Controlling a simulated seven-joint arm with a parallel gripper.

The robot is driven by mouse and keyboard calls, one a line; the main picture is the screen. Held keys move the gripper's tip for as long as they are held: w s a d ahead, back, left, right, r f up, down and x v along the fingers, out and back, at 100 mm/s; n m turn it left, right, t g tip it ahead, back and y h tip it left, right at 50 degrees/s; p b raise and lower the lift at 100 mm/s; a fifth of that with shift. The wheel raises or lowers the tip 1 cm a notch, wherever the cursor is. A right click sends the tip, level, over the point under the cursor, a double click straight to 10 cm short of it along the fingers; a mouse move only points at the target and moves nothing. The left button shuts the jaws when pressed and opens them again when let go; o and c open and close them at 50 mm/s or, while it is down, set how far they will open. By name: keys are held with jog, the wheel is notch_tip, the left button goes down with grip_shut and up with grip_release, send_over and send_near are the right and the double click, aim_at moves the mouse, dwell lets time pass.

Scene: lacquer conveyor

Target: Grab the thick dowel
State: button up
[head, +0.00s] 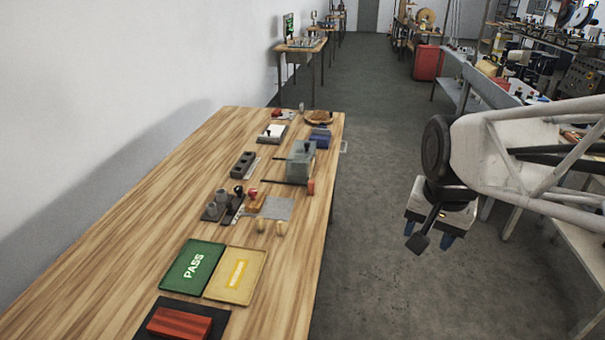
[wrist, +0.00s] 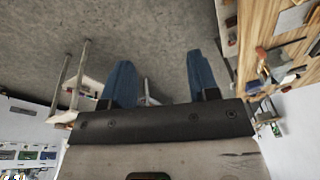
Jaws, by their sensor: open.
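My gripper (head: 429,234) hangs in the air over the floor, to the right of the wooden table (head: 130,220). In the wrist view my gripper (wrist: 162,78) shows two blue fingers spread wide with nothing between them. I cannot tell for sure which piece is the thick dowel. Two short pale wooden pegs (head: 270,227) stand near the table's right edge, beside a grey plate (head: 277,207). A short reddish-brown piece (head: 311,187) sits at the right edge farther back. My gripper is well apart from all of these.
A green PASS tray (head: 190,270), a yellow tray (head: 234,278) and a red block (head: 180,322) on a dark mat lie at the front. The table's left side is clear.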

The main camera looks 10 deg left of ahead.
jog(key=w+a+f+m, duration=0.1)
jog(key=w+a+m, duration=0.2)
jog(key=w+a, duration=0.6)
jog(key=m+g, duration=0.2)
jog(key=m, duration=0.7)
send_over(260, 218)
jog(key=f, duration=1.6)
jog(key=shift+s+d+f, duration=0.1)
jog(key=shift+d+f, duration=0.2)
jog(key=shift+f, duration=0.1)
jog(key=shift+a+f, duration=0.2)
jog(key=shift+a, duration=0.05)
jog(key=shift+f, duration=0.1)
jog(key=shift+f, duration=1.15)
jog(key=shift+f, duration=0.15)
